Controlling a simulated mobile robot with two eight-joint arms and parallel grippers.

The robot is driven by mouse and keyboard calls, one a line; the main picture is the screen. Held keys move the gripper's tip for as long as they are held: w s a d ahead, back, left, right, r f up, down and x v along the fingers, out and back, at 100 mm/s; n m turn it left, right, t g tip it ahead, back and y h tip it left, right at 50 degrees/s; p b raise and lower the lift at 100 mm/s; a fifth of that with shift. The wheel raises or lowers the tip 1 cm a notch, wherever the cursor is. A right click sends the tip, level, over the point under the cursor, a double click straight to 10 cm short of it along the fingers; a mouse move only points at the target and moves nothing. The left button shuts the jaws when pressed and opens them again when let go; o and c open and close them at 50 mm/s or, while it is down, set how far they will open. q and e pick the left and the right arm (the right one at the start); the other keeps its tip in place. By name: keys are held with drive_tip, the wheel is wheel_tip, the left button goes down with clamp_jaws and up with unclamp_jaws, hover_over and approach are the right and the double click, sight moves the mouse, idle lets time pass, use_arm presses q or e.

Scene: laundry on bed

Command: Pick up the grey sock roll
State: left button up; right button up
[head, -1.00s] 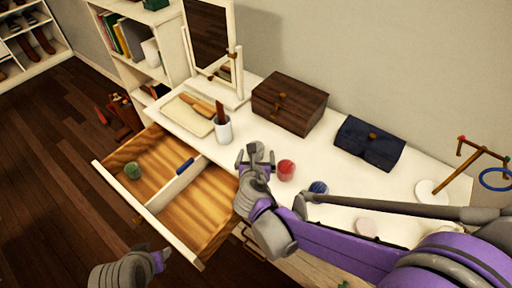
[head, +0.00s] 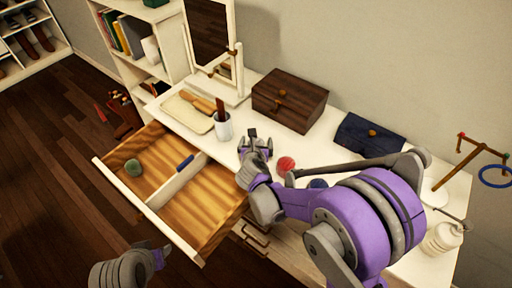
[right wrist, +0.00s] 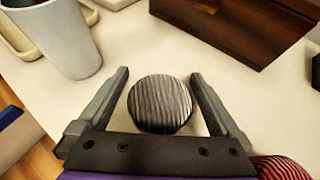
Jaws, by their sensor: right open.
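The grey sock roll (right wrist: 160,104), round with dark and light stripes, lies on the white dresser top in the right wrist view. My right gripper (right wrist: 158,100) is open, with one finger on each side of the roll and visible gaps between. In the head view my right gripper (head: 257,138) is low over the dresser top, and I cannot clearly make out the grey roll there. My left gripper (head: 156,252) is at the lower left, away from the dresser top; its jaws are too small to read.
A red striped roll (head: 286,164) and a partly hidden blue one (head: 318,183) lie close by. A cup (head: 223,128), a wooden box (head: 289,101) and a navy pouch (head: 370,138) stand around. The open drawer (head: 150,212) holds a green roll (head: 132,168).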

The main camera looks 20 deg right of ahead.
drive_tip(key=c, duration=1.4)
drive_tip(key=shift+r, duration=0.1)
